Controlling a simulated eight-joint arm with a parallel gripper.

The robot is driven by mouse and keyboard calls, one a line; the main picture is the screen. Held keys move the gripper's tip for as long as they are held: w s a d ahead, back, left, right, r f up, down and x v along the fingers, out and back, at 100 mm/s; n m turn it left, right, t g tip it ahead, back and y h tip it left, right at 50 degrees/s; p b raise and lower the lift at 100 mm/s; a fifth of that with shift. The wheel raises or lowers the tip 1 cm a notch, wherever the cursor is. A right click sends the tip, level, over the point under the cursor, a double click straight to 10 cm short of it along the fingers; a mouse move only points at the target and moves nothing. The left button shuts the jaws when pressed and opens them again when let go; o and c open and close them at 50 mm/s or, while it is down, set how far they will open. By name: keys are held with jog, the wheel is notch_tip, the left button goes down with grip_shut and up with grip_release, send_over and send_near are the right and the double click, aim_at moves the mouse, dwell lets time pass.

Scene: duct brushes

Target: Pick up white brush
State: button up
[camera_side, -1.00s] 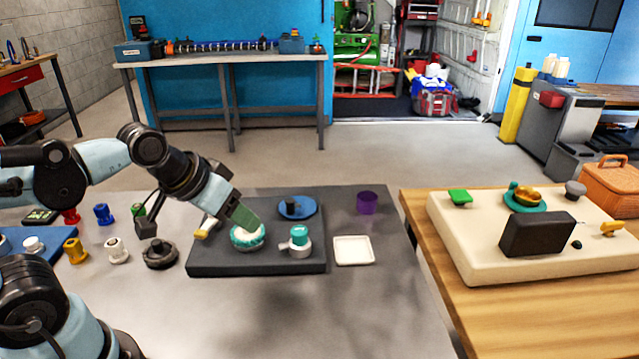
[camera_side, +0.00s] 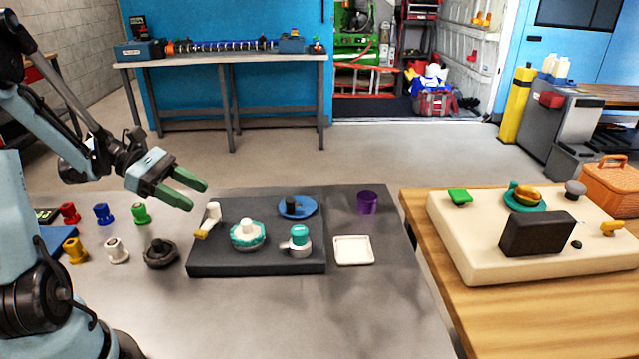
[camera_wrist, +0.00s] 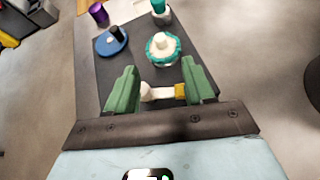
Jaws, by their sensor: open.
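A round brush with a white knob and teal bristle ring (camera_side: 247,236) sits upright on the dark mat (camera_side: 225,264); it also shows in the wrist view (camera_wrist: 162,47), beyond my fingertips. A white piece with a yellow end (camera_side: 211,217) lies at the mat's left edge; in the wrist view it (camera_wrist: 160,93) appears between my fingers. A white-and-teal piece (camera_side: 299,242) stands at the mat's right. Which one is the white brush I cannot tell for sure. My gripper (camera_side: 198,196) has green fingers, open and empty, raised above the mat's left back; it shows in the wrist view (camera_wrist: 159,67).
A blue disc with a dark knob (camera_side: 297,207) is at the mat's back. A white square tray (camera_side: 353,251) and purple cup (camera_side: 367,203) stand to the right. Several coloured pieces and a black knob (camera_side: 160,254) stand left of the mat. The table's front is clear.

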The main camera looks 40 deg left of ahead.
aim_at(242, 222)
jog(key=shift+n+t, duration=0.3)
jog(key=shift+n, duration=0.1)
jog(key=x, duration=1.1)
jog(key=shift+s+f, duration=0.15)
jog(key=shift+s, duration=0.05)
grip_shut()
